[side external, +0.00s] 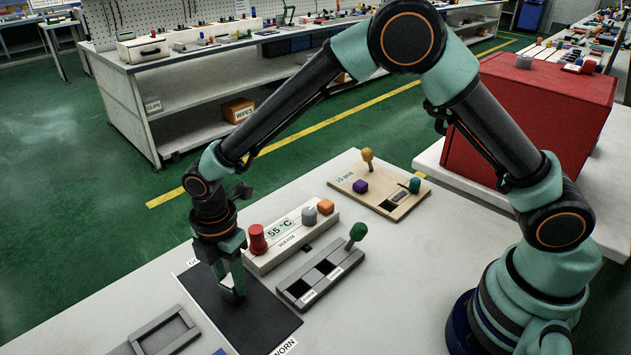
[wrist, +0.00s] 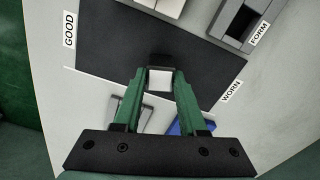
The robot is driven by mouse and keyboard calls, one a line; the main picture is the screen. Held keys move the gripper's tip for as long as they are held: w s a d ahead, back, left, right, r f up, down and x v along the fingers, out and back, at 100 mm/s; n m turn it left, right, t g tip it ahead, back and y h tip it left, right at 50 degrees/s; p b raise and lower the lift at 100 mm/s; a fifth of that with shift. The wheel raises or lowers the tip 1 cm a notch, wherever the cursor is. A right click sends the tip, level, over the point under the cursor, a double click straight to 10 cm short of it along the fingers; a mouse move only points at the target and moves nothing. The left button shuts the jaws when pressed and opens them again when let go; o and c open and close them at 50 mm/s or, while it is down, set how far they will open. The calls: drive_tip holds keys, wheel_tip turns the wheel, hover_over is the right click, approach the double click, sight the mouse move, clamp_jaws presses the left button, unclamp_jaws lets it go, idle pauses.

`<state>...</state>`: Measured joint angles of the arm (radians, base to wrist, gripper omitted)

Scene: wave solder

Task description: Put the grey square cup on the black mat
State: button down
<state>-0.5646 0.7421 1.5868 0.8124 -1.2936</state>
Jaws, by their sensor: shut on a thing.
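The black mat (side external: 258,322) lies on the white table at the lower left, with labels at its ends; in the wrist view it spans the upper middle (wrist: 110,45). My gripper (side external: 234,294) points down over the mat. In the wrist view my gripper (wrist: 160,82) is shut on a pale grey, square-topped piece, which looks like the grey square cup (wrist: 160,80). A dark patch lies on the mat just beyond it. The fingers hide most of the cup in the side view. I cannot tell whether it touches the mat.
A grey tray (side external: 165,332) stands left of the mat. Right of it are a white block marked 55 °C (side external: 290,240) with a red knob, and a grey slotted fixture (side external: 320,275) with a green-knobbed lever. A wooden board (side external: 378,195) lies farther back.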

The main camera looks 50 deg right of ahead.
sight(231, 281)
drive_tip(key=shift+f, duration=0.25)
drive_tip(key=shift+c, duration=1.9)
unclamp_jaws()
wheel_tip(231, 281, up, 12)
